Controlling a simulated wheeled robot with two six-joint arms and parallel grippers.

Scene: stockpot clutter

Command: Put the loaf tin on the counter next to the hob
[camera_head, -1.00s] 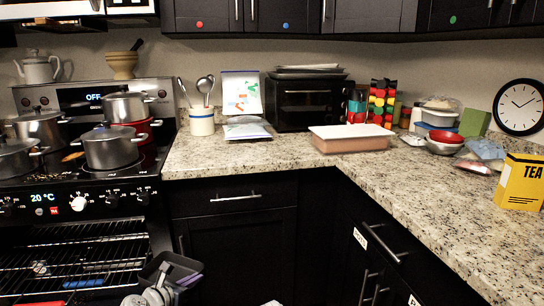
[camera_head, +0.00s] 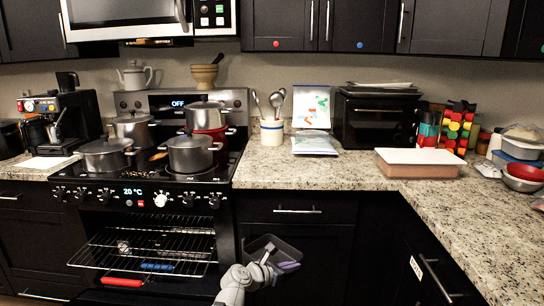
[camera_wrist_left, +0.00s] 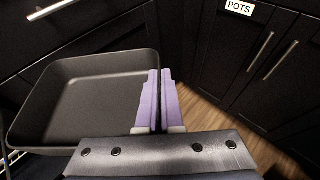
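The loaf tin (camera_head: 287,247) is a dark grey, open rectangular tin in front of the lower cabinet, below the counter's edge. It looks empty in the left wrist view (camera_wrist_left: 85,98). My left gripper (camera_head: 268,262) has purple fingers that show close together in the left wrist view (camera_wrist_left: 158,100), shut on the tin's rim at one side. The counter (camera_head: 330,170) lies right of the hob (camera_head: 160,170), its front part bare. My right gripper is not in view.
Pots, including a front pot (camera_head: 192,155), crowd the hob. The oven below is open, with a wire rack (camera_head: 150,245) showing. A utensil crock (camera_head: 271,131), a packet (camera_head: 315,144) and a white-lidded box (camera_head: 420,162) stand on the right counter. A coffee machine (camera_head: 68,118) stands left.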

